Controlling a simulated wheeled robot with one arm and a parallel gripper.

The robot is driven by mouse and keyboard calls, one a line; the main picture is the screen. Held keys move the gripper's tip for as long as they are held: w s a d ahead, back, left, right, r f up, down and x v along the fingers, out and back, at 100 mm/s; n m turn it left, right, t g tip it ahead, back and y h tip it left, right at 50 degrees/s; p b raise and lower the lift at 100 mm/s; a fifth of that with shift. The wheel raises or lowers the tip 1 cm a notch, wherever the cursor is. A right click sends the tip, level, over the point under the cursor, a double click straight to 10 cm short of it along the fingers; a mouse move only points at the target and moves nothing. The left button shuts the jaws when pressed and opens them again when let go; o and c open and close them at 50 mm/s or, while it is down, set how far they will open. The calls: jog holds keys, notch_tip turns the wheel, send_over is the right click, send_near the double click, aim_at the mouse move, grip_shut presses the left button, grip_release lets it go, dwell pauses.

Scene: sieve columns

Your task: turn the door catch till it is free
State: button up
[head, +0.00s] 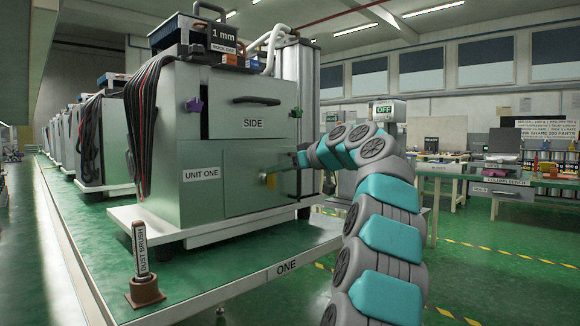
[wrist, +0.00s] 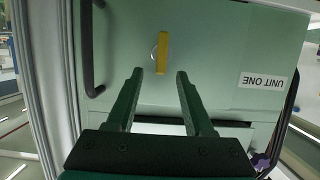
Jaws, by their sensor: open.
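The door catch is a small yellow bar on a round pale mount. It sits on the grey-green door (head: 225,200) of the unit labelled UNIT ONE, partly seen in the head view (head: 270,182). In the wrist view the catch (wrist: 162,53) stands upright in the picture, and the door looks closed. My gripper (wrist: 159,73) is open and empty, with one finger on each side of the line of the catch. The catch's lower end shows between the fingertips, most of it beyond them. I cannot tell the remaining depth gap. In the head view my arm hides part of the door's right side.
A dark bar handle (wrist: 88,45) is left of the catch in the wrist view. The drawer labelled SIDE (head: 255,122) is above the door. A dust brush (head: 141,255) stands in a holder at the bench's front left corner.

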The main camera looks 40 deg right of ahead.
aim_at(271, 179)
jog(key=x, duration=0.3)
jog(key=shift+a, duration=0.1)
grip_shut()
dwell(0.4)
dwell(0.4)
grip_release()
dwell(0.3)
